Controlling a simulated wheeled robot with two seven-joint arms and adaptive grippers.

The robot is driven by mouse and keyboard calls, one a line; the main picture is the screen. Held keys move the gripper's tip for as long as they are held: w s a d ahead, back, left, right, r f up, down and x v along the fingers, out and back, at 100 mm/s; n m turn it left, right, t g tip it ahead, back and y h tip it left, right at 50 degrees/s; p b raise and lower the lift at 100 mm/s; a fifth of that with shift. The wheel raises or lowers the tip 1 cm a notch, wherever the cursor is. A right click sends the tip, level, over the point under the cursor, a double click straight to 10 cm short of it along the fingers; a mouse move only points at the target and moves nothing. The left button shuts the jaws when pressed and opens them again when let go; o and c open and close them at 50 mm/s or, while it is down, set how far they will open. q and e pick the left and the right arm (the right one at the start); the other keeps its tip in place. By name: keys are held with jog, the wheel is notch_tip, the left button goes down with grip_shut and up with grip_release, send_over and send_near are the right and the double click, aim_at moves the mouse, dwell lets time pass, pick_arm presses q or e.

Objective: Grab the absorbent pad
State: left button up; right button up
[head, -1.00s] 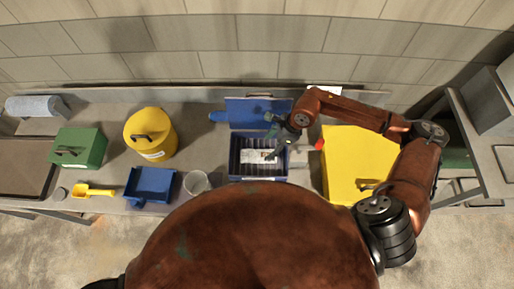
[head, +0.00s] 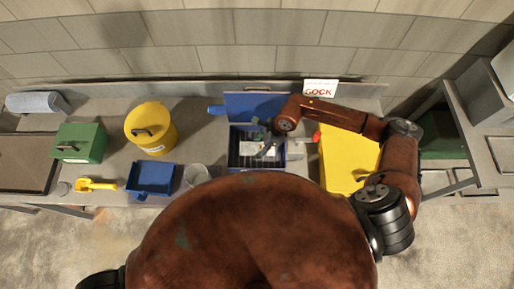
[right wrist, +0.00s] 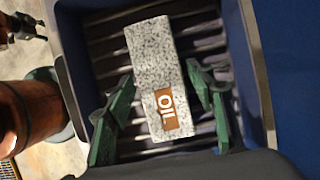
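The absorbent pad (right wrist: 158,75) is a speckled grey-white block with an orange "OIL" label. It lies in an open blue bin (head: 233,166) with a ribbed floor; in the head view the pad (head: 248,149) shows as a pale patch partly hidden by my gripper. My right gripper (head: 268,150) reaches into the bin from the right. In the right wrist view its green fingers (right wrist: 165,105) are spread, one on each side of the pad's labelled end, with gaps showing. My left gripper is not in view.
A yellow case (head: 345,165) stands right of the bin. Left are a clear cup (head: 197,175), blue dustpan-like tray (head: 151,178), yellow scoop (head: 92,185), yellow bucket (head: 158,135) and green box (head: 80,143). The bin's raised lid (head: 250,104) stands behind it.

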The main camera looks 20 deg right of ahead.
jog(key=c, duration=0.8)
